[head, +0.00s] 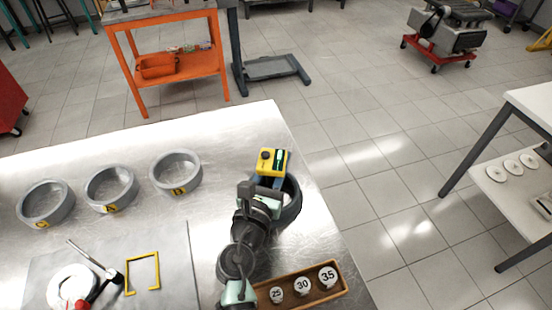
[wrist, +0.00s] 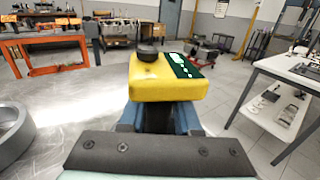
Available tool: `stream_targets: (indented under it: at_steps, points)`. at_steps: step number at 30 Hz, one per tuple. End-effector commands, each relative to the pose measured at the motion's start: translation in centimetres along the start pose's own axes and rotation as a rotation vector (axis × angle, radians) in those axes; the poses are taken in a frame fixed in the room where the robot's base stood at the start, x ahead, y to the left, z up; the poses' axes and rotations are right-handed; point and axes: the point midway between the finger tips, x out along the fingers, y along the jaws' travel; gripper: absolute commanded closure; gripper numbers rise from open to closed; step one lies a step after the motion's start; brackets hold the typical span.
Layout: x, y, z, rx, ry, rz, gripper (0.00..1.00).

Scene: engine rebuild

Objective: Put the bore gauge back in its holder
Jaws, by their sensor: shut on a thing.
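The bore gauge (head: 272,160) has a yellow head with a dark round knob and a green display strip. It fills the middle of the wrist view (wrist: 165,82). My gripper (head: 267,184) is shut on it just below the yellow head; the jaws show in the wrist view (wrist: 160,120). A dark grey ring (head: 291,203) stands on the table beneath and behind the gripper. The gauge's lower end is hidden, so I cannot tell whether it is inside this ring. I cannot tell for sure which thing is the holder; a yellow open frame (head: 156,272) lies on the grey mat.
Three labelled grey rings (head: 47,210) (head: 97,189) (head: 160,175) stand left on the metal table (head: 225,130). A wooden tray (head: 314,295) with discs marked 25, 30 and 35 is at the front right edge. A white ring (head: 61,279) and tools lie on the mat (head: 180,250).

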Motion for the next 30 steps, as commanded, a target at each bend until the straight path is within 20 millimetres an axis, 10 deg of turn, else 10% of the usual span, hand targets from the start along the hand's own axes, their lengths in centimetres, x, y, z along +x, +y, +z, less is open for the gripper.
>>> stream_targets:
  at_steps: [21,22,30]
  points:
    - [0.04,0.03,-0.25,0.000,-0.004,0.000,1.00]
    - [0.04,0.03,-0.24,0.001,-0.004,0.000,0.67]
    - [0.02,0.01,-0.32,0.000,-0.002,0.000,0.33]
